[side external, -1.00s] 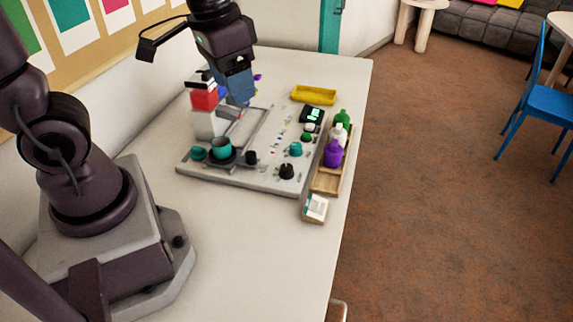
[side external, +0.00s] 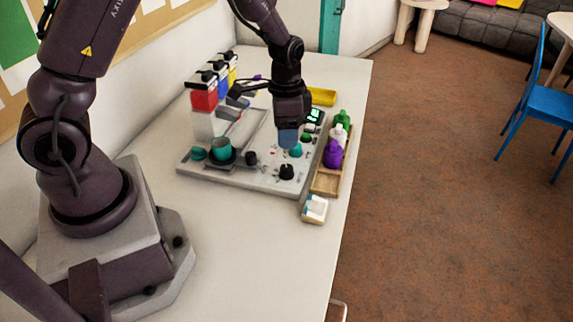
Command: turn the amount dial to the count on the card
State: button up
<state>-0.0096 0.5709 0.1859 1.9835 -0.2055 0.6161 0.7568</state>
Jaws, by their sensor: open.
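The grey board (side external: 262,178) lies on the white table and carries several knobs. A black dial with a pointer (side external: 287,172) is near its front right corner, and a teal knob (side external: 296,151) is just behind it. Which one is the amount dial I cannot tell. My gripper (side external: 288,140) points down over the right part of the board, just above and beside the teal knob. It is open and looks empty; whether it touches the knob is unclear. No count card can be made out. A small display (side external: 314,115) shows green marks too small to read.
Red, blue and yellow dispensers (side external: 204,100) stand at the board's back left. Green, white and purple bottles (side external: 334,153) stand in a wooden tray (side external: 326,183) at the right. A white block (side external: 315,208) lies before it.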

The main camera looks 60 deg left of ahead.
aim_at(286, 167)
notch_tip(286, 167, down, 10)
jog(key=shift+s+d+r, duration=0.1)
jog(key=shift+c, duration=0.2)
jog(key=c, duration=0.9)
